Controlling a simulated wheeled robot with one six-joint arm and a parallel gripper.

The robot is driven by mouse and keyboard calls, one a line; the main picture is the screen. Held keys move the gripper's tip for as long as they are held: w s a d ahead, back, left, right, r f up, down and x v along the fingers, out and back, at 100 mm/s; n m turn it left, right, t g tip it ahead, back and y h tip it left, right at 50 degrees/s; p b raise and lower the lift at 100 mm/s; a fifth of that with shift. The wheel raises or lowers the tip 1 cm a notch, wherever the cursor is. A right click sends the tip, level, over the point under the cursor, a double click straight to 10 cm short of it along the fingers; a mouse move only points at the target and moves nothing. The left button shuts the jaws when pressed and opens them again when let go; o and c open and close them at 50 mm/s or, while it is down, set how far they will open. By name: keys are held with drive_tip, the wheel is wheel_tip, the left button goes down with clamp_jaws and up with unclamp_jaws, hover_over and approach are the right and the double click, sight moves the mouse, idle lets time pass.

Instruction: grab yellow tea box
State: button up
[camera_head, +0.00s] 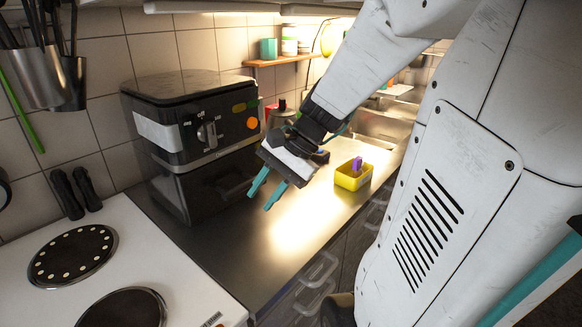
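A small open-topped yellow box (352,182) sits on the metal counter, right of my gripper. A purple item (357,164) stands up in it. I cannot read any label, so I cannot tell whether it is the tea box. My gripper (259,202) hangs above the counter in front of the black appliance, its two teal fingers apart with nothing visible between them. The fingers point down and left, away from the yellow box. A dark item beside my wrist is partly hidden.
A black air-fryer-like appliance (192,150) stands left of my gripper. A white cooker (130,255) with dark hotplates is at the front left. A wooden shelf (283,60) holds small containers. A sink (380,125) lies behind the yellow box. The counter's front middle is clear.

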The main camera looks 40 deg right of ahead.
drive_tip(key=w+d+f+m+t, duration=0.2)
drive_tip(key=w+d+m+t, duration=0.15)
drive_tip(key=d+m, duration=0.55)
drive_tip(key=m+t+h, duration=0.6)
drive_tip(key=m+t, duration=0.1)
drive_tip(key=m, duration=0.5)
approach(344, 176)
drive_tip(key=w, duration=0.2)
drive_tip(key=shift+w+d+f, duration=0.1)
drive_tip(key=shift+w+d, duration=0.05)
drive_tip(key=shift+w, duration=0.2)
drive_tip(key=shift+d+f+m, duration=0.15)
drive_tip(key=shift+d+m, duration=0.05)
drive_tip(key=shift+m, duration=0.2)
drive_tip(key=x, duration=0.7)
drive_tip(key=shift+w+a+f, duration=0.1)
drive_tip(key=shift+a+f, duration=0.2)
drive_tip(key=shift+a, duration=0.05)
clamp_jaws()
